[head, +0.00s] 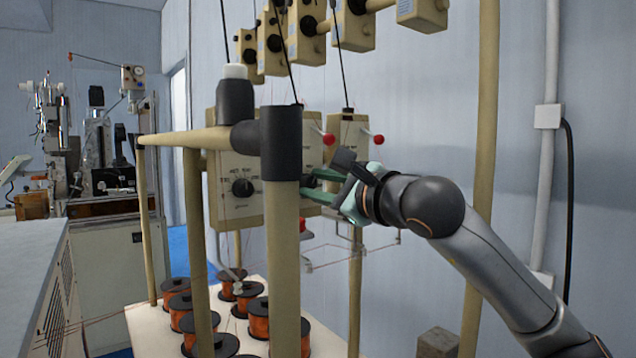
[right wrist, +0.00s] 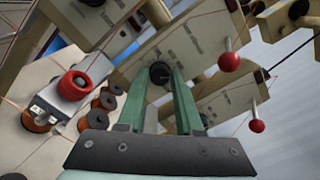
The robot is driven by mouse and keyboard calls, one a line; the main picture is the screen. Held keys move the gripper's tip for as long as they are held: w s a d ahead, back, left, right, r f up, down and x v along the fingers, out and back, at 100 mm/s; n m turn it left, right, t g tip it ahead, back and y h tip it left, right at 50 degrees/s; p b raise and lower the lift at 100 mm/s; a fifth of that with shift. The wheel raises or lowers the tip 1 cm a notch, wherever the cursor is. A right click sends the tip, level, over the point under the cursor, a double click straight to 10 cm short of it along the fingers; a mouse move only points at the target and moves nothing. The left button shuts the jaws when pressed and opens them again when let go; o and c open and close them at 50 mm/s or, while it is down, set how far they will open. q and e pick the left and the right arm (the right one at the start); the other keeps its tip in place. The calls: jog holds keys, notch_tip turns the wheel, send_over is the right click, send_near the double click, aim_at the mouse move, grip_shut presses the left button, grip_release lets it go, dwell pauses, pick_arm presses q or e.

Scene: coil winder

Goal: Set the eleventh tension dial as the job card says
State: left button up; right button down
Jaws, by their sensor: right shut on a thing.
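My right gripper (head: 310,187) reaches in from the right to a cream tension box (head: 312,155), the middle of three in the head view. In the right wrist view its green fingers (right wrist: 160,82) are shut on a black dial (right wrist: 159,72) on a cream box face (right wrist: 190,45). In the head view that dial is hidden behind the post and fingers. The box to the left (head: 228,165) has a black dial (head: 243,187) in plain sight. The printing around the dials is too small to read. No job card is recognisable. My left gripper is out of view.
A dark-capped frame post (head: 285,250) stands in front of the boxes, close to my right fingers. Red-ball levers (head: 328,139) stick out beside the boxes. Several copper spools (head: 258,318) stand on the white shelf below. Thin wires run through the frame.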

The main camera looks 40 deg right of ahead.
jog(key=n, duration=0.3)
jog(key=shift+n, duration=0.3)
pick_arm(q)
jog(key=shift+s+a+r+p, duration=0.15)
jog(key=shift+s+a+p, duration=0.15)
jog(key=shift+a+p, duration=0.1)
pick_arm(e)
jog(key=shift+n, duration=1.3)
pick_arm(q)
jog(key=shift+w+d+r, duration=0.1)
pick_arm(e)
jog(key=c, duration=0.6)
grip_release()
